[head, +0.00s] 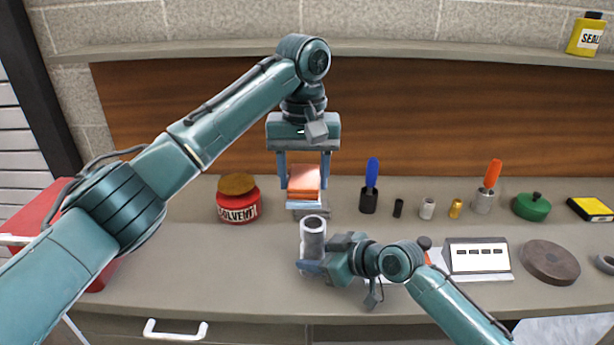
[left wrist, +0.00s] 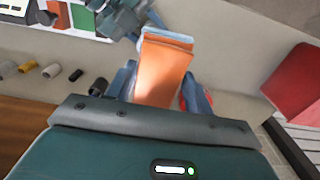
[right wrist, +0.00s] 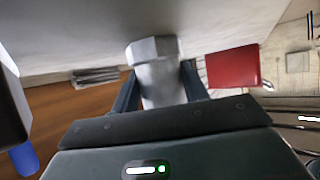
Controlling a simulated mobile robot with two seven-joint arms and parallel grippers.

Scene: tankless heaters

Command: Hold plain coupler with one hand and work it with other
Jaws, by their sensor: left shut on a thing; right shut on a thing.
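The plain coupler (head: 312,240) is a grey metal cylinder, upright with an open top, above the front middle of the bench. My right gripper (head: 312,264) is shut on its lower part. In the right wrist view the coupler (right wrist: 158,80) sits between the fingers and shows a wider, faceted end. My left gripper (head: 305,172) points down, behind and above the coupler. It is shut on an orange block (head: 304,177) with a pale blue-grey lower layer; the block (left wrist: 162,72) also shows between the fingers in the left wrist view. I cannot tell whether block and coupler touch.
A red solvent jar (head: 238,201) stands left of the grippers.

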